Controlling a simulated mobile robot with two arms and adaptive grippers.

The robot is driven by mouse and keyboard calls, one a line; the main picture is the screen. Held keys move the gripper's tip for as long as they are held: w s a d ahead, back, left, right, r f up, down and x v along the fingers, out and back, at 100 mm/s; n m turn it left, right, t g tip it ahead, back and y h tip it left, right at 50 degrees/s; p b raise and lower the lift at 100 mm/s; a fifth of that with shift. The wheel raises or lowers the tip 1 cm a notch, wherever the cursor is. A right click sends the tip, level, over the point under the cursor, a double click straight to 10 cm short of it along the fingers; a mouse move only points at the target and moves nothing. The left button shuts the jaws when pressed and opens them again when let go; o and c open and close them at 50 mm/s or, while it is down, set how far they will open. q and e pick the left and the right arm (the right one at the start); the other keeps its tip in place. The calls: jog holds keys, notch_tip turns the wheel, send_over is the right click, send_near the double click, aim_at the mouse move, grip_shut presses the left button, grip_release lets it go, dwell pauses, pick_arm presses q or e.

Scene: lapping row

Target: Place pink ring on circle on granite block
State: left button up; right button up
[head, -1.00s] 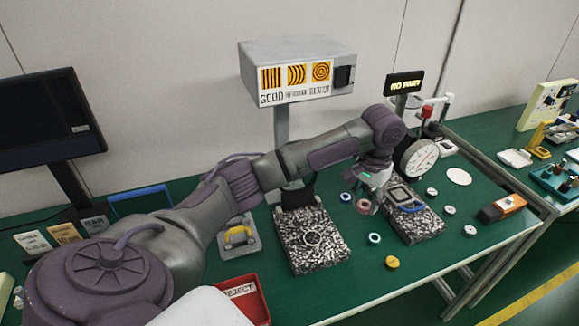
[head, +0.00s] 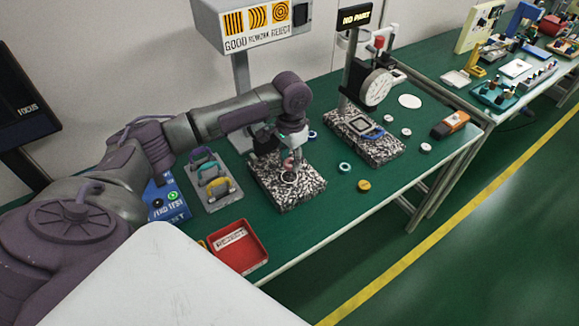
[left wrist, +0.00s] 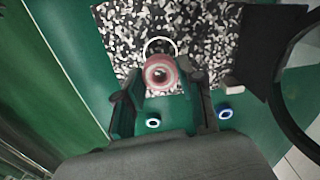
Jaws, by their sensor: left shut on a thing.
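The granite block (head: 312,190), black-and-white speckled, lies on the green bench in the head view. A white circle (head: 289,178) is marked on its top; the circle also shows in the left wrist view (left wrist: 161,41). My left gripper (head: 291,157) is over this block with its fingers pointing down. It is shut on the pink ring (left wrist: 160,73), which sits between the fingertips in the left wrist view. There the ring overlaps the circle's near edge. I cannot tell whether the ring touches the block. My right gripper is out of view.
A second granite block (head: 372,148) with a dark square frame stands to the right, by a dial gauge (head: 376,87). Small rings, including a teal one (head: 345,167), and a brass piece (head: 364,186) lie nearby. A red reject tray (head: 237,247) is at the front left.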

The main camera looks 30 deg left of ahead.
aim_at(290, 176)
pick_arm(q)
jog(key=shift+a+f, duration=0.1)
jog(key=shift+f, duration=2.05)
jog(key=o, duration=1)
jog(key=shift+f, duration=0.1)
notch_tip(290, 176, up, 12)
jog(key=shift+r, duration=0.15)
